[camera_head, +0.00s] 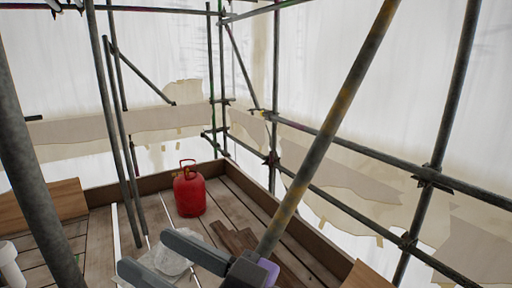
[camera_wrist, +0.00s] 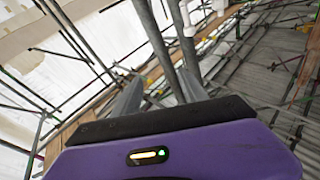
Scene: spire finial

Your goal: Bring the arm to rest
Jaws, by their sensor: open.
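My gripper (camera_head: 147,250) is at the bottom of the head view, low in front of the plank deck (camera_head: 101,240). Its two grey fingers are spread apart and point left, with nothing held between them. In the wrist view my gripper (camera_wrist: 157,88) shows as two grey fingers standing apart beyond the purple housing. Grey scaffold tubes show between and beyond them.
A red canister (camera_head: 189,194) stands on the deck. A pale translucent crumpled thing (camera_head: 168,262) shows behind my fingers. Dark boards (camera_head: 236,239) lie to its right. A rusty tube (camera_head: 335,120) crosses close to my wrist; another tube (camera_head: 35,185) stands left.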

